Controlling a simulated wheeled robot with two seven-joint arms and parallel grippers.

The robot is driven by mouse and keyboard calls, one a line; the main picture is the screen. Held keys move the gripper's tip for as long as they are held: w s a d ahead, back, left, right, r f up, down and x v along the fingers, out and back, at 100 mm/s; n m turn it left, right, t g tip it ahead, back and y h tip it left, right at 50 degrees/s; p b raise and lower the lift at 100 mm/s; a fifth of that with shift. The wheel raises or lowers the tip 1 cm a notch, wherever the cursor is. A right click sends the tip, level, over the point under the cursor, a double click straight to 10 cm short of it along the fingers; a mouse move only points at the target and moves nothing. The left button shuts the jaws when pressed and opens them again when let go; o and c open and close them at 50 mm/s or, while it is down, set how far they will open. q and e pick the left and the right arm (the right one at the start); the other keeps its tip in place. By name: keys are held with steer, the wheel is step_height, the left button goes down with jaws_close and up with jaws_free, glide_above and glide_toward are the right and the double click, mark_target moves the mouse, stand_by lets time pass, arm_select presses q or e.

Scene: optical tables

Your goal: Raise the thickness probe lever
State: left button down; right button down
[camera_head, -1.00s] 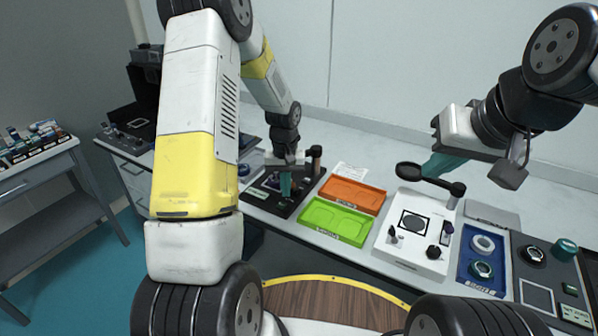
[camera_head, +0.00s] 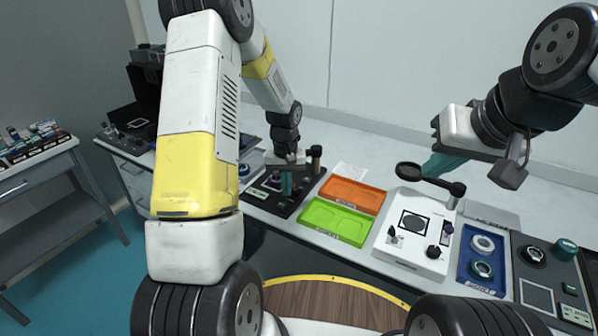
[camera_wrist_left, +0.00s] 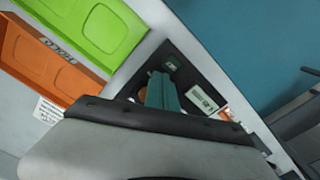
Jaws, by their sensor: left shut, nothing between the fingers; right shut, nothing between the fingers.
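The thickness probe station is a black base plate (camera_head: 255,196) on the table, left of the coloured trays. A dark upright post with a knob (camera_head: 316,152) stands at its back right. My left gripper (camera_head: 286,188) has its teal fingers together, pointing down over the plate. In the left wrist view the fingers (camera_wrist_left: 160,92) are over the black plate, beside a small display (camera_wrist_left: 202,98). I cannot clearly make out the lever; the gripper hides part of the station. My right gripper (camera_head: 434,166) is shut and empty, above the white instrument near its round lens.
An orange tray (camera_head: 353,183) and a green tray (camera_head: 337,238) lie right of the station. The white instrument (camera_head: 405,255) and a blue tray (camera_head: 467,278) are further right. A grey side cart (camera_head: 40,165) stands at far left.

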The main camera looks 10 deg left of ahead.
arm_select(q)
steer(key=shift+w+d, duration=0.3)
steer(key=shift+w, duration=0.45)
steer(key=shift+w+d, duration=0.25)
steer(key=shift+w, duration=0.5)
steer(key=shift+r, duration=0.1)
steer(key=shift+s+a+r, duration=0.1)
steer(key=shift+s+r, duration=0.1)
steer(key=shift+r, duration=0.95)
steer(key=shift+s+a+r, duration=0.1)
steer(key=shift+s+r, duration=0.1)
steer(key=shift+r, duration=0.9)
steer(key=shift+s+r, duration=0.2)
steer(key=shift+r, duration=0.95)
steer(key=s+r+m+t+h, duration=0.1)
steer(key=s+r+t, duration=0.1)
steer(key=s+r, duration=0.55)
steer(key=s+r+t, duration=0.1)
steer(key=s+r, duration=0.4)
steer(key=r, duration=0.5)
steer(key=s+d+r+m+t+h, duration=0.1)
steer(key=s+r+t, duration=0.2)
steer(key=s, duration=1.1)
steer(key=shift+d+r+m, duration=0.2)
steer(key=shift+r+m, duration=0.1)
steer(key=shift+r, duration=0.25)
